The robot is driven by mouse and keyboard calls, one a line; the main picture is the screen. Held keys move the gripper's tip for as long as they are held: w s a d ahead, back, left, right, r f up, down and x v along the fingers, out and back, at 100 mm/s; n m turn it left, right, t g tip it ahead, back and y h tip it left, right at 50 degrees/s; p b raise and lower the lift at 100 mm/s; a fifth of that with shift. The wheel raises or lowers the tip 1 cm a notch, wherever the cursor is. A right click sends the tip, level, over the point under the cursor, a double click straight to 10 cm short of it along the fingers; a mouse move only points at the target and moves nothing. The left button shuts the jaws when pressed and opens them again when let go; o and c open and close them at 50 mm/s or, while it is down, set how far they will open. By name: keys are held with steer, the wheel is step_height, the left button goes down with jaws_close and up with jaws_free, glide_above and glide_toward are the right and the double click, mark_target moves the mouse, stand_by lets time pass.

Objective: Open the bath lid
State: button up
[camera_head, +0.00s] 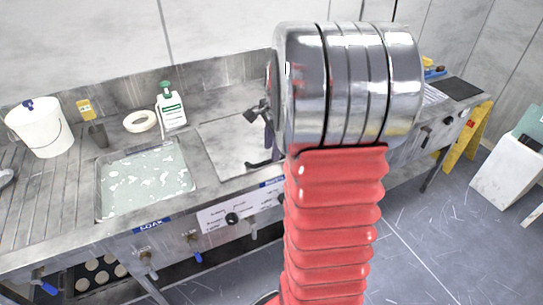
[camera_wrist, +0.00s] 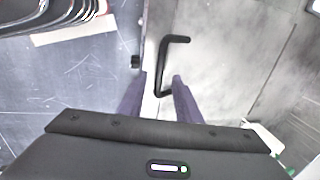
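The bath lid (camera_head: 222,148) is a flat grey steel plate on the counter, lying closed over the right-hand bath. Its black bar handle (camera_head: 262,164) is at the lid's right side, partly hidden by my arm. In the wrist view the lid (camera_wrist: 225,65) fills the right half, and the handle (camera_wrist: 163,62) runs up from between my fingers. My gripper (camera_wrist: 159,80) is open, with two dark purple fingers. The handle's near end shows between them, but whether they touch it I cannot tell. In the head view my gripper (camera_head: 260,118) is above the handle, partly hidden.
An open bath (camera_head: 148,180) labelled SOAK holds foamy liquid at the left. Blue-handled valves (camera_head: 197,257) stick out along the front. A yellow sign (camera_head: 466,137) stands at the right.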

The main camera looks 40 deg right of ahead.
steer(key=shift+w+d+f, duration=0.1)
steer(key=shift+w+f, duration=0.15)
steer(key=shift+f, duration=0.85)
steer(key=shift+w+f, duration=0.2)
steer(key=shift+f, duration=0.9)
jaws_close()
